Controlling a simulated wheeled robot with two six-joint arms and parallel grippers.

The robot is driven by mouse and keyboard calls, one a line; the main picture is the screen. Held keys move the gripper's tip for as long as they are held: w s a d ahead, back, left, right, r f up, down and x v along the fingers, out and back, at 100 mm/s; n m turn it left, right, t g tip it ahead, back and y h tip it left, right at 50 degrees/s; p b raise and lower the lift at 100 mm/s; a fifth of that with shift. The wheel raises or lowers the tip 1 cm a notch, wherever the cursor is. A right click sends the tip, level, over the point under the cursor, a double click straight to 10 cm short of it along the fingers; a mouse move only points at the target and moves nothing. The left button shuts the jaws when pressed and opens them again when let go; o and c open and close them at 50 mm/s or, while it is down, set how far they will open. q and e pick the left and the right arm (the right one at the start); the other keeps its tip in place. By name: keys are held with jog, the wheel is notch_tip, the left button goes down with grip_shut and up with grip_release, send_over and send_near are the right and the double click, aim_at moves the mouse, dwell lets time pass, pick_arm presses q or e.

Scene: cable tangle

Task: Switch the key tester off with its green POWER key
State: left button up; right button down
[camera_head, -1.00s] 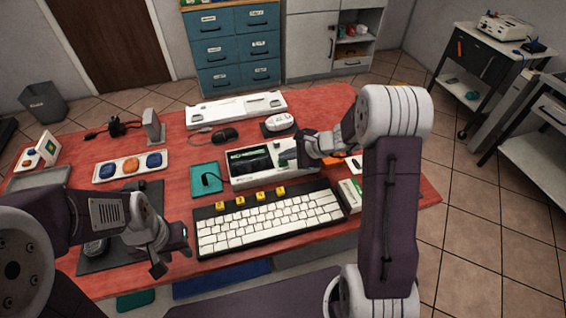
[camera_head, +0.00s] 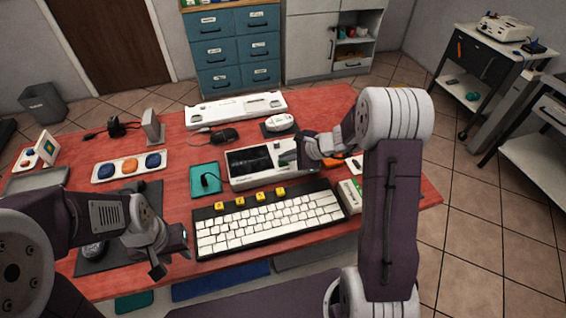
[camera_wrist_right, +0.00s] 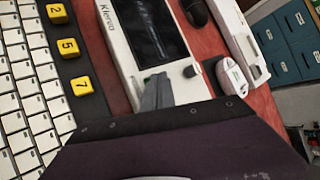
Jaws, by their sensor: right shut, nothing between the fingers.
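The key tester is a pale box (camera_head: 241,182) with a dark screen (camera_head: 249,161), behind the white keyboard in the head view. It also shows in the right wrist view (camera_wrist_right: 117,42), its screen dark there (camera_wrist_right: 155,28). My right gripper (camera_head: 297,150) is shut and empty at the tester's right part. In the right wrist view its grey fingertips (camera_wrist_right: 157,86) point down at the panel below the screen. A sliver of the green POWER key (camera_wrist_right: 147,79) shows beside them; the fingers cover the rest. My left gripper (camera_head: 172,262) is open and empty over the front left of the table.
A white keyboard (camera_head: 268,222) with several yellow keycaps lies in front of the tester. A round knob (camera_wrist_right: 189,71) sits beside the fingertips. A teal pad (camera_head: 205,179) is left of the tester, and a black mouse (camera_head: 224,136) lies behind it.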

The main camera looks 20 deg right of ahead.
aim_at(286, 164)
pick_arm(q)
jog(key=shift+r+p, duration=0.45)
jog(key=shift+r, duration=0.15)
pick_arm(e)
jog(key=shift+r, duration=0.85)
